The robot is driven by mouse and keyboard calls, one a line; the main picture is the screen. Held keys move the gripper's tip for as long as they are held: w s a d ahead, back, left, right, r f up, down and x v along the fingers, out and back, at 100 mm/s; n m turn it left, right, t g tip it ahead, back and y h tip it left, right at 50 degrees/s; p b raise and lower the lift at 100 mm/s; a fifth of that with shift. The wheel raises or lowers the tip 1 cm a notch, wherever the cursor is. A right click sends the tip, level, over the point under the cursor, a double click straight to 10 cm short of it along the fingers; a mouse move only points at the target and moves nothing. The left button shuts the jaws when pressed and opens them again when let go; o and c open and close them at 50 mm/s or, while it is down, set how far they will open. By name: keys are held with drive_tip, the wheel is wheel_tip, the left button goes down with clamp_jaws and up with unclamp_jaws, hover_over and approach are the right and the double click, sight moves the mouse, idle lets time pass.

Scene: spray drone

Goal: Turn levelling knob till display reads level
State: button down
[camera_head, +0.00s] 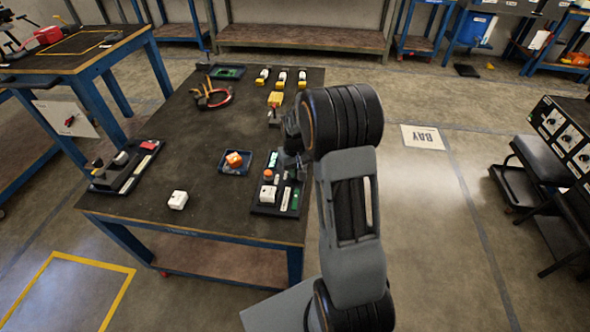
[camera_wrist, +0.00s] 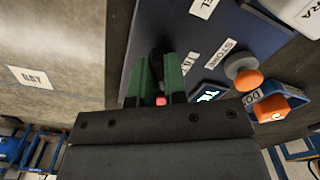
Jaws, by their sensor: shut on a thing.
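My gripper (camera_wrist: 157,82) is shut on a dark knob (camera_wrist: 158,56), which is mostly hidden between the green-sided fingers in the wrist view. The knob is on a dark blue panel (camera_wrist: 232,42). A small lit display (camera_wrist: 209,94) with pale green characters sits right of the fingers. It is slanted and partly cut off by my gripper, so its full reading cannot be told. In the head view the panel (camera_head: 263,209) lies at the table's right edge, and my arm hides the knob.
An orange-topped button (camera_wrist: 248,79) and an orange block (camera_wrist: 271,108) are right of the display. A blue tray (camera_head: 229,169) holding an orange object and a white box (camera_head: 178,200) stand left of the panel. The table's front middle is largely clear.

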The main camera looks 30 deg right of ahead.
drive_tip(key=m+p, duration=0.1)
drive_tip(key=m, duration=0.2)
drive_tip(key=shift+r, duration=0.1)
drive_tip(key=shift+m+p, duration=0.3)
drive_tip(key=shift+m, duration=1.2)
drive_tip(key=c, duration=1.2)
unclamp_jaws()
drive_tip(key=shift+o, duration=0.2)
wheel_tip(320, 180, up, 14)
drive_tip(key=p, duration=0.2)
